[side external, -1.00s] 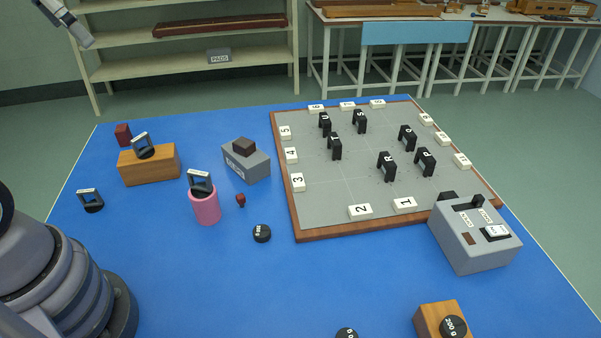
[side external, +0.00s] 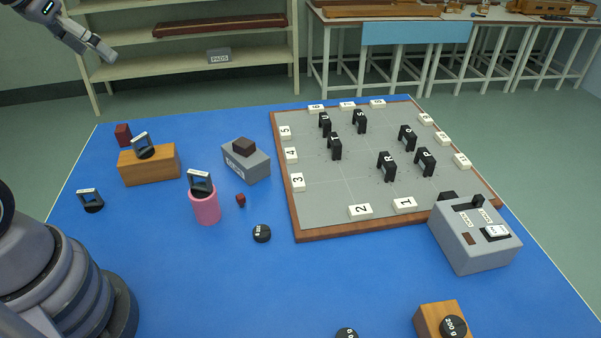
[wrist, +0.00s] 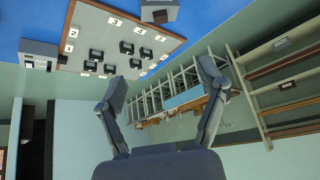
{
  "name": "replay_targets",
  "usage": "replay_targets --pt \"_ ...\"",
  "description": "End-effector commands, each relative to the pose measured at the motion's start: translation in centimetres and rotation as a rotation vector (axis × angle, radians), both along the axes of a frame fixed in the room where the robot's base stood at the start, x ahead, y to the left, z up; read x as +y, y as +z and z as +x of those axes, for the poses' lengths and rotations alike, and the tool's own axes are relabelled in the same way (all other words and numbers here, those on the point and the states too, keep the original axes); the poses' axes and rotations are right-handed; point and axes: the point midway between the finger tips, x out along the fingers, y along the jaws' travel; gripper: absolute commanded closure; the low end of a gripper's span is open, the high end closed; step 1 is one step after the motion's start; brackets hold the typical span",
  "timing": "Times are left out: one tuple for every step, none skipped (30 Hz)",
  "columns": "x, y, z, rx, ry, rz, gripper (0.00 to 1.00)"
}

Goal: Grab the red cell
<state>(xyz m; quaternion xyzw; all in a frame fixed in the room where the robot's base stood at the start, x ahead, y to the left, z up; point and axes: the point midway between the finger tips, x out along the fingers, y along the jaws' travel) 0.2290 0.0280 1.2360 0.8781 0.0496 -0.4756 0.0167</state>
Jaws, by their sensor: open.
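No thing is marked as the red cell. Three reddish things could fit: a small red piece (side external: 241,200) on the blue table right of the pink cylinder, a dark red block (side external: 123,135) at the table's back left, and a dark red block (side external: 244,145) on a grey box. My gripper (side external: 104,47) is high at the upper left in the side view, in front of the shelves and far from all three. In the wrist view my gripper (wrist: 162,84) has its fingers wide apart with nothing between them.
A pink cylinder (side external: 205,208) and wooden block (side external: 149,167) each carry a black holder. The grey box (side external: 247,167) stands near the lettered board (side external: 335,215), which holds several black stands. A grey switch box (side external: 474,244) is at right. The front middle of the blue table is mostly clear.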

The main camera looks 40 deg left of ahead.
Motion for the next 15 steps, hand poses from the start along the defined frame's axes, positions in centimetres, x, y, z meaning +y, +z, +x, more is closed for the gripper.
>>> replay_targets --pt "1.6 -0.7 2.7 -0.010 0.043 0.006 0.28" --pt "2.6 -1.0 4.3 -0.029 0.065 0.013 0.28" --pt "4.1 -1.5 6.4 -0.055 0.095 0.022 0.28" --pt "5.2 -2.0 7.9 -0.075 0.116 0.029 0.28" --pt "6.4 -2.6 9.3 -0.093 0.137 0.036 0.28" --pt "8.2 -3.5 11.1 -0.117 0.165 0.045 0.28" --pt "9.5 -4.2 12.3 -0.136 0.185 0.053 0.28" --pt "10.9 -5.0 13.5 -0.155 0.207 0.061 0.28" --pt "12.8 -6.2 14.8 -0.180 0.234 0.071 0.28" --pt "14.3 -7.2 15.7 -0.199 0.254 0.078 0.28" --pt "15.8 -8.2 16.5 -0.217 0.274 0.086 0.28" --pt "17.8 -9.7 17.4 -0.241 0.299 0.097 0.28" --pt "19.3 -10.9 17.9 -0.259 0.319 0.105 0.28" --pt "20.8 -12.2 18.3 -0.277 0.337 0.112 0.28" --pt "22.8 -13.8 18.7 -0.302 0.364 0.124 0.28"
